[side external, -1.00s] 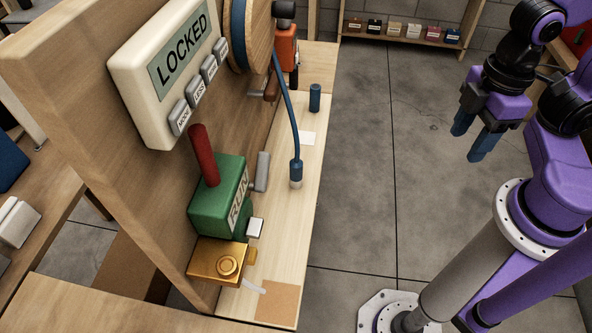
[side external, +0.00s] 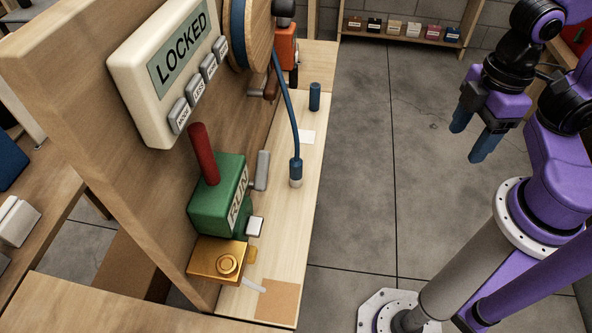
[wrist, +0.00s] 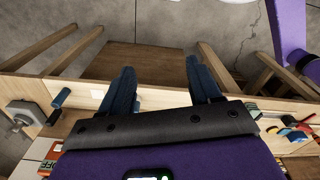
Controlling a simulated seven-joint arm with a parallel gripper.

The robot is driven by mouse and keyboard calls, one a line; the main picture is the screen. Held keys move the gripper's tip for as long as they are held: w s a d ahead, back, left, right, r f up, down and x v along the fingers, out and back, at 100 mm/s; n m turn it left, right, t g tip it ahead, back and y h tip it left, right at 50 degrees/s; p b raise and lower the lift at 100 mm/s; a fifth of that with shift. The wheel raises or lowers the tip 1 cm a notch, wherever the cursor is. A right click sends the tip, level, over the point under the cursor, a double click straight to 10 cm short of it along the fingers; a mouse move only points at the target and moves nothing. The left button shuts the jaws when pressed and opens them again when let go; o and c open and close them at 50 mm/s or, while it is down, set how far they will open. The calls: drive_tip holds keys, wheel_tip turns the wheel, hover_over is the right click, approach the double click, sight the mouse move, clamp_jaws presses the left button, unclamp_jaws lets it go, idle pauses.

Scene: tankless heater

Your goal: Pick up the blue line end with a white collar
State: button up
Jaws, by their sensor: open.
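The blue line end (side external: 296,168) hangs at the bottom of a thin blue line in the side view, with its white collar (side external: 296,183) at its lower tip. It is over the pale wooden ledge; I cannot tell whether it touches it. The line runs up to a round wooden reel (side external: 259,35) on the panel. My gripper (side external: 468,139) has two blue fingers, spread apart and empty. It is well to the right of the line end, over the floor. In the wrist view my gripper (wrist: 160,68) is also open with nothing between the fingers. I cannot clearly pick out the line end there.
The ledge (side external: 275,240) carries a short blue cylinder (side external: 315,97), a white card and a brown square. The panel holds a LOCKED display (side external: 165,70), a green RUN block (side external: 217,195) with a red handle and a brass fitting (side external: 217,261). Floor between gripper and ledge is clear.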

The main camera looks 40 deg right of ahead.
drive_tip(key=n, duration=1.1)
hover_over(299, 162)
wheel_tip(299, 162, down, 6)
wheel_tip(299, 162, down, 12)
drive_tip(key=shift+f, duration=0.1)
drive_tip(key=shift+w+a+f, duration=0.1)
drive_tip(key=shift+w+f, duration=0.1)
drive_tip(key=shift+f, duration=1.15)
drive_tip(key=shift+w+a+f, duration=0.1)
drive_tip(key=shift+w+f, duration=0.1)
drive_tip(key=shift+f, duration=1.15)
clamp_jaws()
